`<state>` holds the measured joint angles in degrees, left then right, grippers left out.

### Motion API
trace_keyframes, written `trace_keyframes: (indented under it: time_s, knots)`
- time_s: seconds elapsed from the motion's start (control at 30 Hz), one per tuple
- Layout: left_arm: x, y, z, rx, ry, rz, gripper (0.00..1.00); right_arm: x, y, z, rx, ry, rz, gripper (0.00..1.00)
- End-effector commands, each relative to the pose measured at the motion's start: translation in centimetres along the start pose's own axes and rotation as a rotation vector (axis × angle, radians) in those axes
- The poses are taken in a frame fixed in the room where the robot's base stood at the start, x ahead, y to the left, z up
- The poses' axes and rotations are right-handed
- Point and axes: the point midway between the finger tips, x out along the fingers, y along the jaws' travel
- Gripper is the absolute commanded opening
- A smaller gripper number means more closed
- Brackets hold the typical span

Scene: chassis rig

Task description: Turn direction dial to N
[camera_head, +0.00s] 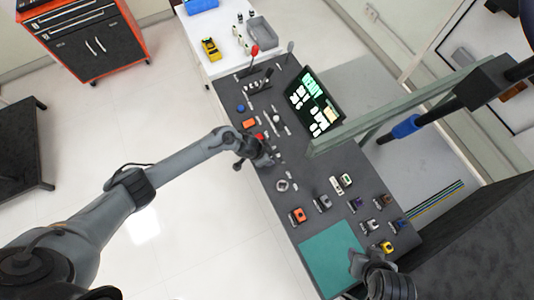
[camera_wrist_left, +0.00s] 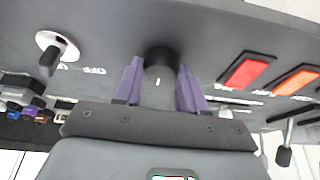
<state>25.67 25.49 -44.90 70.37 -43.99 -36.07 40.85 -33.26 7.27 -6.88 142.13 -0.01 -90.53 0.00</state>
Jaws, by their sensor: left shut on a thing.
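The black round direction dial (camera_wrist_left: 161,58) is on the grey panel, between the purple fingertips of my left gripper (camera_wrist_left: 160,88) in the left wrist view. The gripper is shut on it. A small white mark shows on the dial's near side; I cannot read which letter it points to. In the head view my left gripper (camera_head: 265,160) is down at the left edge of the console and hides the dial. My right gripper (camera_head: 358,262) is over the teal mat at the lower right, and its jaws are too unclear to read.
A silver rotary switch (camera_wrist_left: 57,48) is left of the dial in the wrist view. Red (camera_wrist_left: 246,72) and orange (camera_wrist_left: 296,82) rectangular buttons and a black-tipped lever (camera_wrist_left: 284,155) are to its right. A lit screen (camera_head: 314,104) stands behind the console (camera_head: 290,150). Several small blocks lie near the teal mat (camera_head: 325,262).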

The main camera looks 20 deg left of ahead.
Motion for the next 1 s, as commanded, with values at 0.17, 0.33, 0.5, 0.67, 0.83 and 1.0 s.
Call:
trace_keyframes:
  time_s: [0.17,0.33,0.5,0.67,0.83,1.0]
  knots:
    - [-0.12,0.12,-0.18,-0.033,0.003,-0.012,0.1,-0.59,0.03,-0.19,0.0,0.0,0.0,0.43]
    - [-0.04,0.11,-0.18,-0.042,0.004,-0.016,0.1,-0.62,-0.01,-0.21,0.002,0.0,-0.001,0.43]
    - [-0.03,0.1,-0.18,-0.042,0.004,-0.016,0.1,-0.6,-0.1,-0.23,0.005,0.0,-0.004,0.43]
    - [-0.03,0.09,-0.18,-0.041,0.004,-0.016,0.5,-0.6,-0.17,-0.25,0.008,0.001,-0.007,0.43]
    - [-0.02,0.07,-0.13,-0.041,0.003,-0.017,0.65,-0.59,-0.21,-0.26,0.01,0.001,-0.008,0.43]
    - [-0.01,0.06,-0.09,-0.041,0.002,-0.017,0.65,-0.59,-0.21,-0.25,0.01,0.001,-0.008,0.43]
